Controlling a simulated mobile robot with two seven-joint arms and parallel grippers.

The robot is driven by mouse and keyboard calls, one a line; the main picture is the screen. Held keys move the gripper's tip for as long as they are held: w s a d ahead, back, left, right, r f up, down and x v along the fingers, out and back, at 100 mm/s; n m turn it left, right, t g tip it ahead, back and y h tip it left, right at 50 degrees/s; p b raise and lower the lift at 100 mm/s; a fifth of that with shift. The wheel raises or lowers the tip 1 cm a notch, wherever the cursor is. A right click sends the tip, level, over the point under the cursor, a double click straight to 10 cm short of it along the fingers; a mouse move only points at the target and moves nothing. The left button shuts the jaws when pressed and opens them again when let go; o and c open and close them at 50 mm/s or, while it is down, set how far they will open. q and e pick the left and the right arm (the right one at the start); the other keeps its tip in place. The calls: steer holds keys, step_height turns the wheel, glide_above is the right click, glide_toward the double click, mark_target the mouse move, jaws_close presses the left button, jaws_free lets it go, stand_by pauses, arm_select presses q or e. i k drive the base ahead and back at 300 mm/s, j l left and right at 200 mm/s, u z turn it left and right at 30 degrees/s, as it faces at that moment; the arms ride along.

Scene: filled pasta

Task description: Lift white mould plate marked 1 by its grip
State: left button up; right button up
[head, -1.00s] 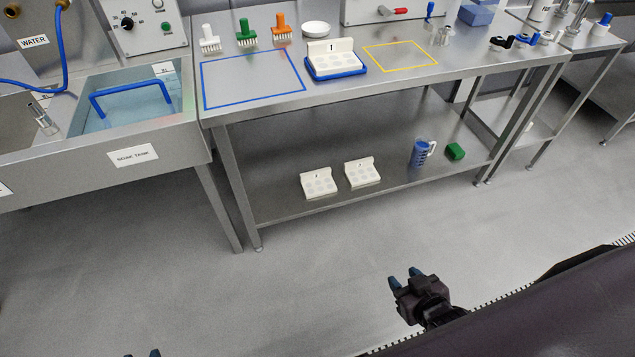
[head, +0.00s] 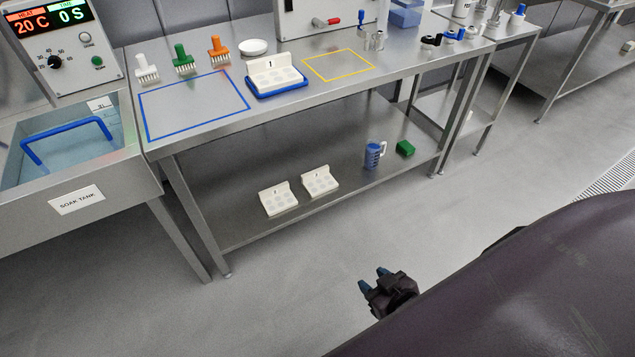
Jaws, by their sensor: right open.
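The white mould plate marked 1 (head: 276,77) sits on a blue tray (head: 262,95) on the steel table top. Its upright back part carries the mark 1, and round cavities show in its flat part. My right gripper (head: 373,279) is open and empty, low over the floor in front of the table, well apart from the plate. My left gripper is out of the picture. Two more white mould plates (head: 279,199) (head: 320,182) lie on the lower shelf; their marks are too small to read surely.
White, green and orange brushes (head: 218,48) and a white round dish (head: 253,47) stand behind the blue-outlined area (head: 195,105), which is empty. The yellow-outlined area (head: 338,65) is empty too. A soak tank (head: 70,145) stands at left. A blue jug (head: 374,155) and green block (head: 405,148) are on the shelf.

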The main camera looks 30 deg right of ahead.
mark_target(272, 73)
steer(key=i+l+u, duration=0.2)
steer(key=l, duration=0.25)
steer(key=i+l+u, duration=0.2)
steer(key=l, duration=0.2)
steer(key=l+u, duration=0.2)
steer(key=l, duration=0.25)
steer(key=l+u, duration=0.2)
steer(key=l, duration=0.3)
